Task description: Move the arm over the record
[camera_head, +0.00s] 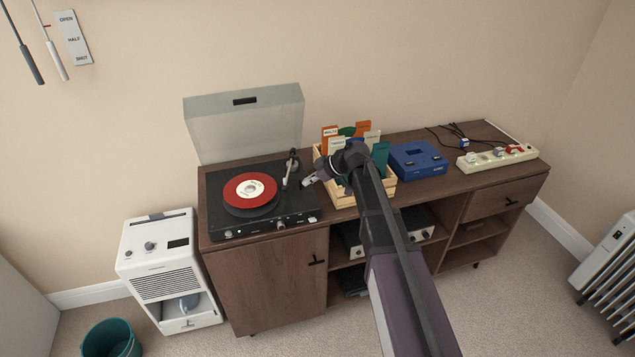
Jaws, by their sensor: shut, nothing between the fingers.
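A turntable (293,207) stands on the left end of the wooden sideboard with its clear lid (243,122) raised. A red record (237,189) with a pale label lies on its platter. The tonearm (288,173) is at the right side of the deck, to the right of the record; whether it sits in its rest is too small to tell. My gripper (309,182) is shut and empty, just right of the tonearm, near the deck's right edge. I cannot tell whether it touches the tonearm. My arm reaches in from the lower right.
A wooden crate (343,200) of record sleeves stands right of the turntable, partly behind my arm. A blue box (418,159) and a power strip (497,157) are farther right on the sideboard (484,178). A white dehumidifier (167,262) and a teal bin (111,340) stand on the floor at left.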

